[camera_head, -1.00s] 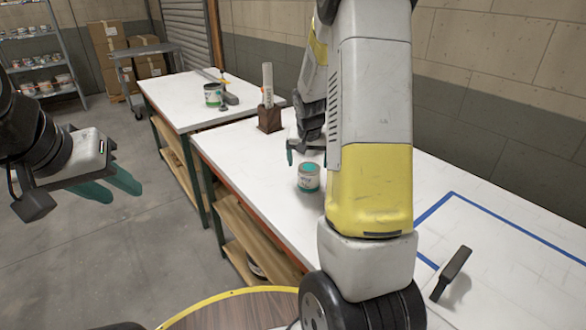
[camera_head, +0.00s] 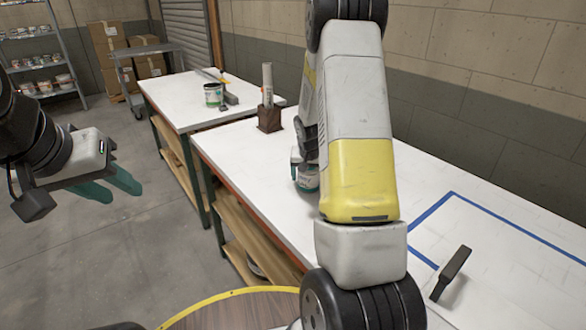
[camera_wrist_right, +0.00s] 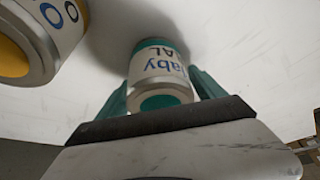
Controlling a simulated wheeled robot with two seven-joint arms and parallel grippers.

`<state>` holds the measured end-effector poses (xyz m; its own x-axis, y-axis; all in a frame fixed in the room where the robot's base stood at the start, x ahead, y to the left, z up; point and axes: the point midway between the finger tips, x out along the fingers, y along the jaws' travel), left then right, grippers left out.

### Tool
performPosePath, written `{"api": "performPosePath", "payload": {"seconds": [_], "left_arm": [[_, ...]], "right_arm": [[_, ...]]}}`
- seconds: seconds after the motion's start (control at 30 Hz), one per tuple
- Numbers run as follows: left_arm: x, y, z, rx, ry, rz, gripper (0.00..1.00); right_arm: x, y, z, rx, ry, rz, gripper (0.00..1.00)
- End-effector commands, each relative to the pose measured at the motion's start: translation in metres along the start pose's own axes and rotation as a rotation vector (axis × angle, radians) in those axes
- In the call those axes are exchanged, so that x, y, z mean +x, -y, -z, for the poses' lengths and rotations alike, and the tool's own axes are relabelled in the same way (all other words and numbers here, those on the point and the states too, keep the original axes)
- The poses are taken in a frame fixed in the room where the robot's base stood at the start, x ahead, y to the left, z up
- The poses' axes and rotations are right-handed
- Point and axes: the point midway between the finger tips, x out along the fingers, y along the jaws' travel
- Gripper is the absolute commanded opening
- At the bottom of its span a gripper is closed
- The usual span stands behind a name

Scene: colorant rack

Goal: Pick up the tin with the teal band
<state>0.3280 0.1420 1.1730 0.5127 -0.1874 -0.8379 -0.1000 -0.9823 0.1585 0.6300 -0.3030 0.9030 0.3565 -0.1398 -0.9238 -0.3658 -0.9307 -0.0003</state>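The tin with the teal band (camera_head: 307,183) stands on the white workbench, partly hidden by my right arm in the head view. In the right wrist view the tin (camera_wrist_right: 158,68) shows a pale label with dark lettering, a teal band and a teal end. My right gripper (camera_wrist_right: 163,90) has its two teal fingers on either side of this tin. They look spread around it, with no clear grip; contact is hard to tell. My left gripper (camera_head: 122,195) is open and empty over the floor, at the left.
Another tin with a yellow end (camera_wrist_right: 38,38) is close beside the teal one in the wrist view. A brown block holding a white tube (camera_head: 268,100) stands farther back. A dark-handled tool (camera_head: 452,272) lies near the blue tape, front right.

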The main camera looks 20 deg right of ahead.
Motion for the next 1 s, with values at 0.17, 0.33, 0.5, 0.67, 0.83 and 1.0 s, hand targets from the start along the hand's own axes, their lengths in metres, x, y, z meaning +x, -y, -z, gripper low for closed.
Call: {"api": "performPosePath", "payload": {"seconds": [0.17, 0.33, 0.5, 0.67, 0.83, 1.0], "left_arm": [[0.0, 0.0, 0.0, 0.0, 0.0, 0.0, 0.36], [0.0, 0.0, 0.0, 0.0, 0.0, 0.0, 0.36], [0.0, 0.0, 0.0, 0.0, 0.0, 0.0, 0.36], [0.0, 0.0, 0.0, 0.0, 0.0, 0.0, 0.36], [0.0, 0.0, 0.0, 0.0, 0.0, 0.0, 0.36], [0.0, 0.0, 0.0, 0.0, 0.0, 0.0, 0.36]], "right_arm": [[0.0, 0.0, 0.0, 0.0, 0.0, 0.0, 0.41], [0.0, 0.0, 0.0, 0.0, 0.0, 0.0, 0.17], [-0.001, 0.0, 0.001, 0.0, -0.001, 0.0, 0.17], [-0.015, 0.0, 0.008, 0.001, -0.004, 0.001, 0.17], [-0.048, 0.0, 0.021, 0.002, -0.006, 0.002, 0.17], [-0.076, 0.0, 0.032, 0.0, -0.004, 0.001, 0.17]]}}
